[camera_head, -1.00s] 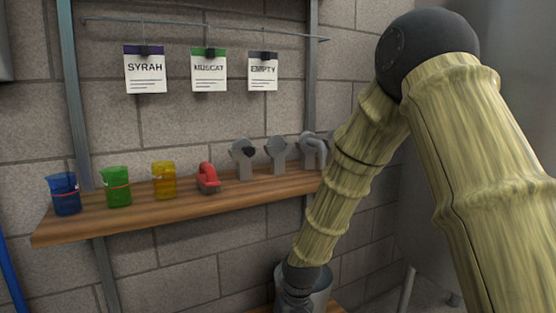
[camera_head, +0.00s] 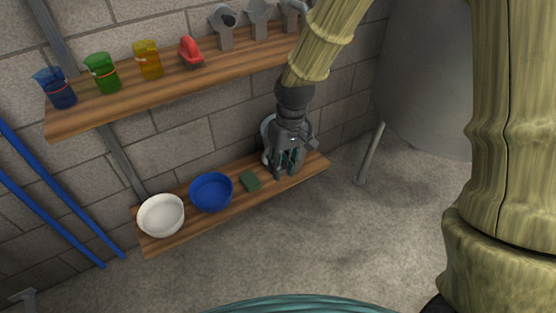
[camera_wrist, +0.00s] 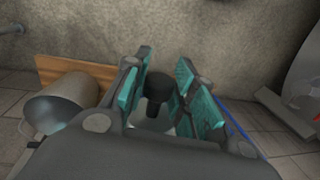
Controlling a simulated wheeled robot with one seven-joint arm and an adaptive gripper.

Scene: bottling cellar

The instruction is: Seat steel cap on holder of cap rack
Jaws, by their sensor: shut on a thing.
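My gripper (camera_head: 287,165) points down at the right end of the lower shelf (camera_head: 235,218), in front of a metal bucket (camera_head: 268,133). In the wrist view its teal finger pads (camera_wrist: 158,95) close around a dark knob-like piece (camera_wrist: 157,88) with a pale surface below it. This piece seems to be the steel cap; the fingers hide much of it, and in the head view I cannot make it out. Grey upright holders, seemingly the cap rack (camera_head: 259,20), stand on the upper shelf at the top. The left one has a dark round centre; the right one is partly cut off.
The upper shelf (camera_head: 180,92) carries blue (camera_head: 57,88), green (camera_head: 102,73) and yellow (camera_head: 147,60) beakers and a red object (camera_head: 190,53). A tank (camera_head: 420,90) stands right.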

